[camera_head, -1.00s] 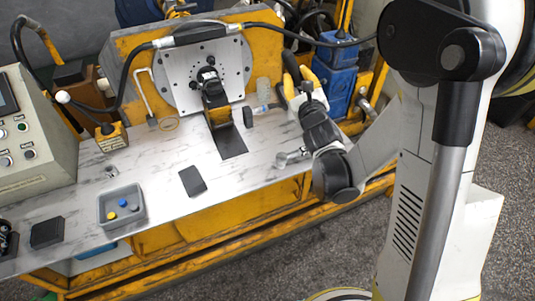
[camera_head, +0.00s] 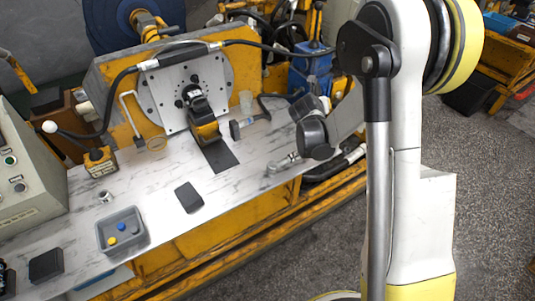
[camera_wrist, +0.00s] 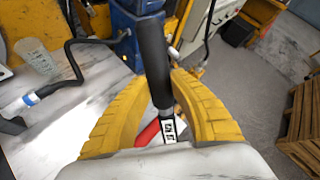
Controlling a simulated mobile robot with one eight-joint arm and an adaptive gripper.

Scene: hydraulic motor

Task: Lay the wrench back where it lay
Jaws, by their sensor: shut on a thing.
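The wrench (camera_wrist: 154,62) shows in the wrist view as a long black handle with a pale, marked section near my palm. My gripper (camera_wrist: 160,88) has its two yellow fingers closed around it. The handle points away from my palm, towards the blue box. In the head view my wrist hides the fingers and the handle, above the right end of the bench (camera_head: 255,178). A silver ratchet-like piece (camera_head: 281,163) shows at the bench's right part; I cannot tell whether it belongs to the held wrench. Whether the handle touches the bench is unclear.
A hammer (camera_head: 248,125) and a clear cup (camera_head: 246,101) stand left of my wrist. A black hose (camera_wrist: 73,62) runs close by. The blue box (camera_wrist: 132,40) is behind. A dark pad (camera_head: 189,197) and a grey tray (camera_head: 122,232) lie farther left.

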